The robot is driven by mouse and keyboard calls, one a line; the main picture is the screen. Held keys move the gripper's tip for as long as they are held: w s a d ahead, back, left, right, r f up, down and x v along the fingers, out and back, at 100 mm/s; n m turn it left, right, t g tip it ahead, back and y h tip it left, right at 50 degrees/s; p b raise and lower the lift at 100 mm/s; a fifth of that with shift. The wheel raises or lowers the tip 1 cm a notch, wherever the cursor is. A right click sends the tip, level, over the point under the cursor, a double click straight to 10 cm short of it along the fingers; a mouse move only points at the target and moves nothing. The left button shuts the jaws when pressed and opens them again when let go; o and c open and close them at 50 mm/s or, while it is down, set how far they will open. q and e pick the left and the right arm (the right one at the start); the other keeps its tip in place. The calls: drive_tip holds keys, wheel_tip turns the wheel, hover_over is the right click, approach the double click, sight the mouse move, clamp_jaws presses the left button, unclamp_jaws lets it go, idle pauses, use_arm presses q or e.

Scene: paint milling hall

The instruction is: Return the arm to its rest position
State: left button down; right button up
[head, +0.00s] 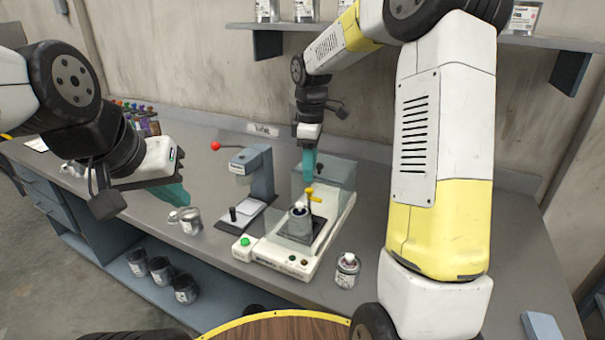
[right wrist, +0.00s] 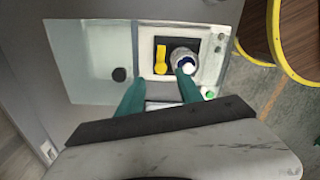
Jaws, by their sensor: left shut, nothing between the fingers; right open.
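My right gripper (head: 308,163) hangs with its teal fingers pointing down above a white bench machine (head: 275,260). In the right wrist view its two fingers (right wrist: 159,88) are apart, with nothing held between them. A yellow clamp handle (head: 314,195) and a small container (head: 299,210) sit on the machine below the gripper. In the right wrist view the container (right wrist: 184,60) lies just beyond the right finger; I cannot tell its distance from it. My left gripper (head: 174,194) is shut and empty, over the left part of the bench.
A grey press-like device (head: 257,172) with a red knob stands left of the machine. A shelf (head: 545,42) with cans runs above. Dark cans (head: 161,270) stand below the bench.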

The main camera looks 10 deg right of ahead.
drive_tip(key=shift+r, duration=0.9)
